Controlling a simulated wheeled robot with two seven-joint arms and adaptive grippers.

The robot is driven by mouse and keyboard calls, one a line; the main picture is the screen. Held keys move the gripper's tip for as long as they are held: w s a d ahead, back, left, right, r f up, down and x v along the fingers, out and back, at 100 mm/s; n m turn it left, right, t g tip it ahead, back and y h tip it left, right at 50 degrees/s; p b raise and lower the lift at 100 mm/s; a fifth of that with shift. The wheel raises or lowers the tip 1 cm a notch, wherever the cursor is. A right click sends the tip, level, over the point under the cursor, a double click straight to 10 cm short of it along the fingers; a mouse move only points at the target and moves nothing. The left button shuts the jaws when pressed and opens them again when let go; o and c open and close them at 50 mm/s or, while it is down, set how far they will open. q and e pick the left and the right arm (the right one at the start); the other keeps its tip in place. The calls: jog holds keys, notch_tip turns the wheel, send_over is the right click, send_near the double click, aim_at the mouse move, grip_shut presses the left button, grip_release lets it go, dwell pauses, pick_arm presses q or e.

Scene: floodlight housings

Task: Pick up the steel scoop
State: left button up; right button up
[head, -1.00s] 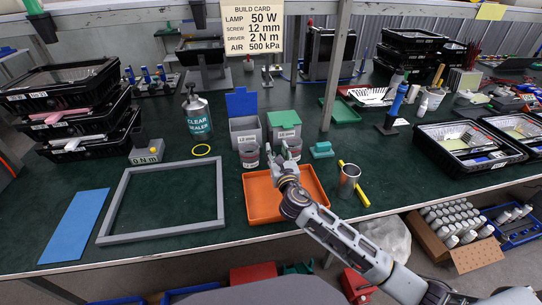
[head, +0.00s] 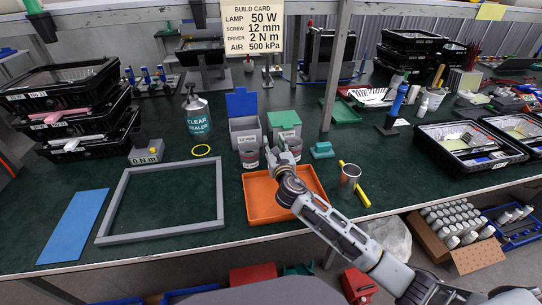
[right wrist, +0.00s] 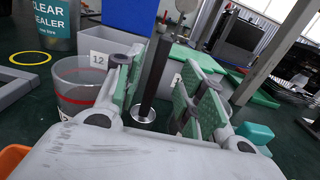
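In the right wrist view a dark upright handle (right wrist: 155,68) with a round shiny steel piece (right wrist: 143,115) at its foot stands between my fingers; it looks like the steel scoop. My right gripper (head: 283,152) is open, its green-padded fingers (right wrist: 158,95) on either side of the handle. I cannot tell whether a pad touches it. A clear cup with a red band, labelled 12 (right wrist: 78,82), is just left of the fingers. In the head view the scoop is too small and covered to make out. My left gripper is not in view.
An orange tray (head: 260,200) lies under my right forearm. Behind the gripper are a blue-lidded bin (head: 242,107) and a green-lidded bin (head: 284,120). A teal block (head: 322,150) and a steel cup (head: 349,178) are to the right. A grey frame (head: 110,212) lies left.

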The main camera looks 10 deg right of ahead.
aim_at(271, 139)
jog(key=shift+w+a, duration=0.1)
jog(key=shift+w, duration=0.4)
jog(key=shift+w+b, duration=0.35)
jog(key=shift+w, duration=1.25)
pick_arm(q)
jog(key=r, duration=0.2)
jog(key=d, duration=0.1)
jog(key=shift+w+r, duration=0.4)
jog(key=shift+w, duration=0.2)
pick_arm(e)
jog(key=shift+c, duration=0.3)
grip_shut()
